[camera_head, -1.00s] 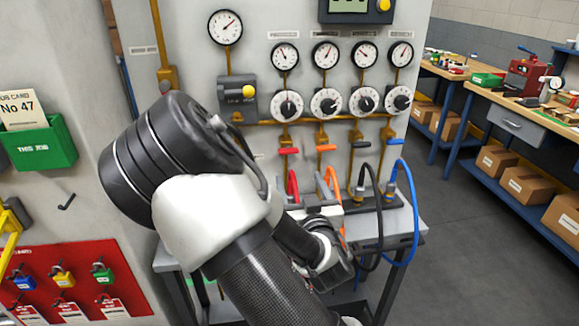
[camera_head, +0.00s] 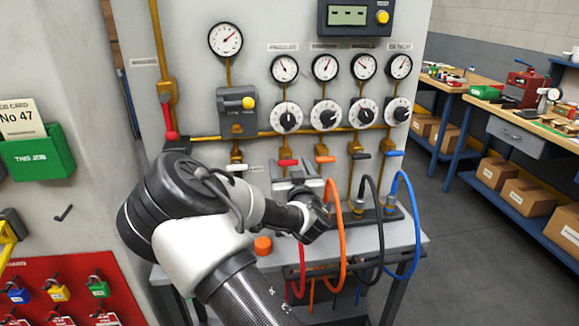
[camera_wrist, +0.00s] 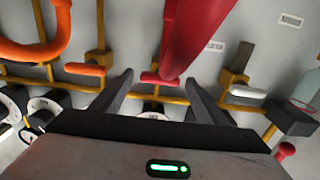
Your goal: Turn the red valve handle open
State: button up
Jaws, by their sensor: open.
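The small red valve handle (camera_head: 288,162) lies crosswise on a vertical brass pipe, between a white handle (camera_head: 237,167) and an orange one (camera_head: 325,159). My gripper (camera_head: 296,182) is just below it in the head view. In the wrist view, the red handle (camera_wrist: 151,78) shows between the two spread fingers of my gripper (camera_wrist: 159,78). The fingers are open and hold nothing; whether they touch the handle I cannot tell. A red hose (camera_wrist: 190,40) crosses the wrist view near the handle and hides part of the pipe.
Orange (camera_head: 335,230), black (camera_head: 376,220) and blue (camera_head: 412,215) hoses loop in front of the bench to the right. A longer red lever (camera_head: 170,120) hangs on the left pipe. An orange cap (camera_head: 263,245) stands on the bench.

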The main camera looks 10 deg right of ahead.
jog(key=c, duration=1.1)
jog(key=shift+o, duration=0.2)
